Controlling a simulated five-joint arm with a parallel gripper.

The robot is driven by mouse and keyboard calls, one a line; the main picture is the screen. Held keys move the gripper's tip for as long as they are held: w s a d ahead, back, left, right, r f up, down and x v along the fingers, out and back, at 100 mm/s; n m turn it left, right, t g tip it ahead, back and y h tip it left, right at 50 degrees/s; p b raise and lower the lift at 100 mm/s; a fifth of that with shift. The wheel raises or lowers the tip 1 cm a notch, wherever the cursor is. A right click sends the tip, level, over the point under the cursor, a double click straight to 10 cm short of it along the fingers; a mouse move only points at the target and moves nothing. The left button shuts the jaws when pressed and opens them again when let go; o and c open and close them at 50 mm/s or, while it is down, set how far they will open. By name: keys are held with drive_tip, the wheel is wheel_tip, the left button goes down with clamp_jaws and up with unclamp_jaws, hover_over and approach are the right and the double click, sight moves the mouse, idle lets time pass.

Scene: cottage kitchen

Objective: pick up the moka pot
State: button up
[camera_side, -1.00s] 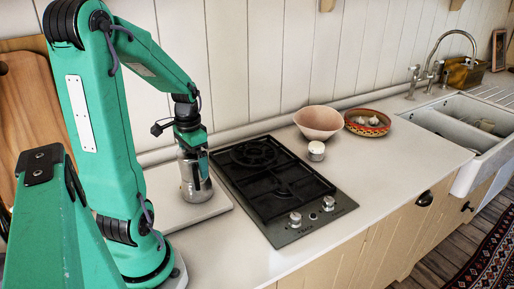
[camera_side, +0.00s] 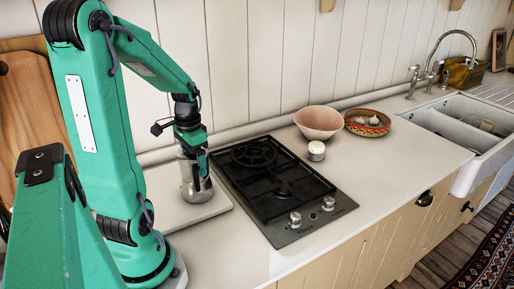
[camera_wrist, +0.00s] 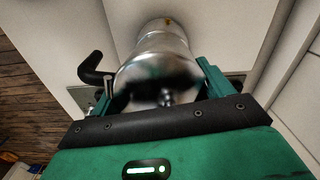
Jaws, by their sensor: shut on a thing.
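The moka pot (camera_side: 196,184) is silver metal with a black handle. It stands upright on a pale board (camera_side: 215,206) left of the hob. It also shows in the wrist view (camera_wrist: 160,62), between the two green fingers, with its black handle (camera_wrist: 92,70) sticking out to the left. My gripper (camera_side: 195,160) points down over the pot and is shut on its upper part. The gripper also shows in the wrist view (camera_wrist: 158,85). The pot's top is partly hidden by the gripper in the side view.
A black gas hob (camera_side: 282,190) lies just right of the board. A white sink (camera_side: 450,125) is at the right. The front counter is clear.

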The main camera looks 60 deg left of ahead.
drive_tip(key=shift+r, duration=0.8)
drive_tip(key=r, duration=0.3)
drive_tip(key=shift+w+d, duration=0.15)
drive_tip(key=shift+d, duration=0.15)
drive_tip(key=w+d+r, duration=0.2)
drive_tip(key=d+r, duration=0.4)
drive_tip(key=d, duration=0.4)
drive_tip(key=shift+w+d+r, duration=0.2)
drive_tip(key=shift+w+d, duration=0.15)
